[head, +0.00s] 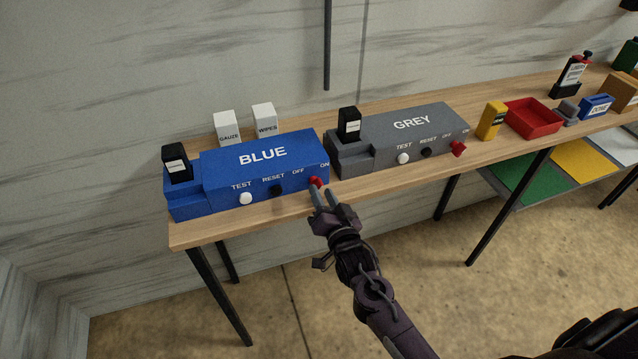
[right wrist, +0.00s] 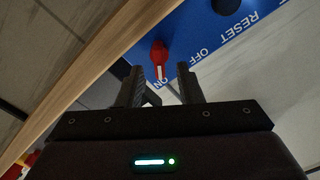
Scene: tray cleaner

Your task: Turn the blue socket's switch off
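The blue socket (head: 228,182) sits at the left end of the wooden table. Its front carries a white TEST button, a black RESET button and a red switch (head: 315,182) at the right end, by the OFF and ON labels. In the right wrist view the red switch (right wrist: 159,54) has a white mark on the end towards ON. My right gripper (head: 323,196) is open, with its fingertips just in front of the switch. In the wrist view its two fingers (right wrist: 160,82) stand apart, the switch just beyond the gap. Contact cannot be told. My left gripper is not in view.
A grey socket (head: 420,126) with its own red switch stands close on the right. Black plugs sit on both sockets. White gauze (head: 227,127) and wipes (head: 264,118) boxes stand behind. A yellow device (head: 492,121) and red tray (head: 533,118) lie farther right.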

